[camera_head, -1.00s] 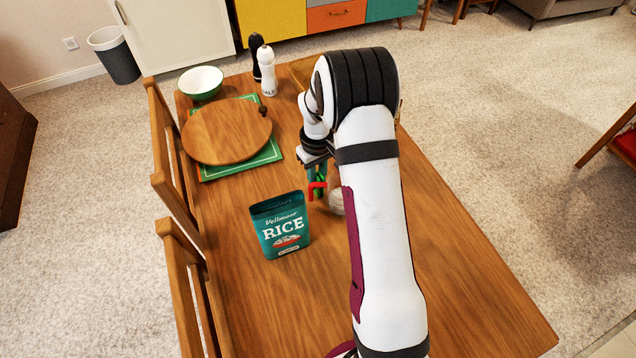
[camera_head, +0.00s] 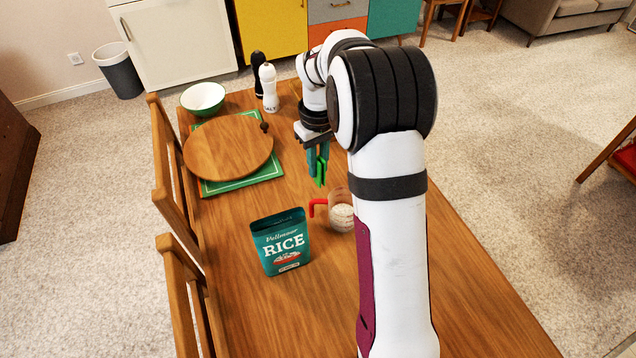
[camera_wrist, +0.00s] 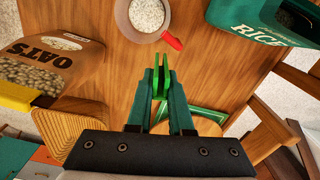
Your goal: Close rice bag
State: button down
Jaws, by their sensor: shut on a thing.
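The teal rice bag (camera_head: 281,243) stands upright on the table, left of centre in the head view. Its open top shows in the wrist view, where the bag (camera_wrist: 262,22) is at the upper right. My gripper (camera_head: 317,160) is shut on a bright green clip (camera_head: 321,174). The clip (camera_wrist: 160,80) sits between the fingertips in the wrist view. My gripper is above the table, behind and to the right of the bag, apart from it.
A clear measuring cup (camera_head: 341,212) with a red handle holds white grains, right of the bag. An oats package (camera_wrist: 48,65) shows in the wrist view. A round wooden board (camera_head: 228,146), a bowl (camera_head: 203,97) and two shakers stand farther back. Chairs line the left edge.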

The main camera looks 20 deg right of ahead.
jog(key=r, duration=0.7)
jog(key=shift+s+a, duration=0.15)
jog(key=shift+a, duration=0.05)
jog(key=s+a+r+m+t, duration=0.2)
jog(key=s+a+r+t, duration=0.1)
jog(key=s+a+r, duration=0.25)
jog(key=s+a+f+n+g+y, duration=0.25)
jog(key=s+n+g, duration=0.45)
jog(key=n, duration=0.9)
jog(key=s+a+f+n+g+y, duration=0.25)
jog(key=s+n+g, duration=0.25)
jog(key=n+g, duration=0.85)
jog(key=w+m+t+y, duration=0.2)
jog(key=m+t+y, duration=0.2)
jog(key=t, duration=0.1)
jog(key=w+r+m+t+y, duration=0.1)
jog(key=w+m+t+y, duration=0.2)
jog(key=t, duration=0.3)
jog(key=w+d+r+m+t+y, duration=0.1)
jog(key=w+m+t+y, duration=0.1)
jog(key=m+t+y, duration=0.2)
jog(key=shift+w+m+t+y, duration=0.25)
jog(key=shift+m+t+y, duration=0.1)
jog(key=shift+t+y, duration=0.8)
jog(key=shift+f, duration=2.65)
jog(key=shift+d, duration=0.2)
